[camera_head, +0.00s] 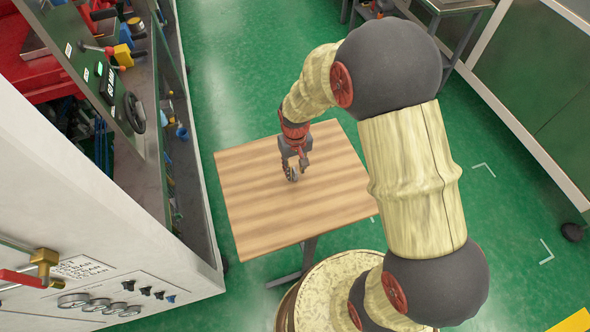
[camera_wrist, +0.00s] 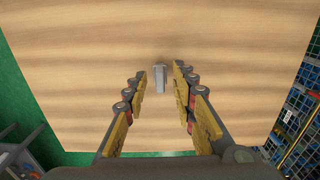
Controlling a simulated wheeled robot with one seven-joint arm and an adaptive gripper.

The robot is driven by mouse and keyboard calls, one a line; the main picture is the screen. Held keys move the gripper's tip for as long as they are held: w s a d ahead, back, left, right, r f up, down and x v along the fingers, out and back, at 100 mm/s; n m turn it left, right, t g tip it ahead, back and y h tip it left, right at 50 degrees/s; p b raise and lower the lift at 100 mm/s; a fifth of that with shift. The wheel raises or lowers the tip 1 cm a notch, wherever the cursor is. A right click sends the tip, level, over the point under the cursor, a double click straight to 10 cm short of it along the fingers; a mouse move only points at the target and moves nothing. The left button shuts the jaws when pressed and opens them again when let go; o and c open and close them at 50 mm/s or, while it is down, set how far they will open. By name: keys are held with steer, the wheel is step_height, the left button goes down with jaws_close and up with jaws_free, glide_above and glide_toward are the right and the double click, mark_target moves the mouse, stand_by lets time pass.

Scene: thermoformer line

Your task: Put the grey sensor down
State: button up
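The grey sensor (camera_wrist: 159,78) is a small grey block. In the wrist view it is between the fingertips of my gripper (camera_wrist: 160,77), with a gap on both sides. It appears to rest on the wooden table (camera_wrist: 160,30), with a faint dark shadow by its far end. My gripper is open, its yellow-padded fingers spread apart. In the head view my gripper (camera_head: 294,168) points down close above the middle of the table (camera_head: 240,200). I cannot make out the sensor there; the fingers hide it.
The tabletop around my gripper is bare. A white machine (camera_head: 100,200) with levers and gauges stands close on the left. A grey-green cabinet (camera_head: 535,80) stands on the right. Green floor (camera_head: 235,80) lies open behind the table.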

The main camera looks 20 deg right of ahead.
step_height(320, 180, up, 11)
steer(key=p, duration=0.3)
step_height(320, 180, up, 16)
steer(key=t, duration=0.3)
glide_above(295, 171)
steer(key=s+d, duration=0.1)
steer(key=s, duration=0.6)
steer(key=s+r+t, duration=0.2)
steer(key=s+r, duration=0.6)
steer(key=s, duration=0.4)
steer(key=shift+d+t, duration=0.3)
steer(key=shift+d, duration=0.05)
steer(key=shift+w, duration=0.1)
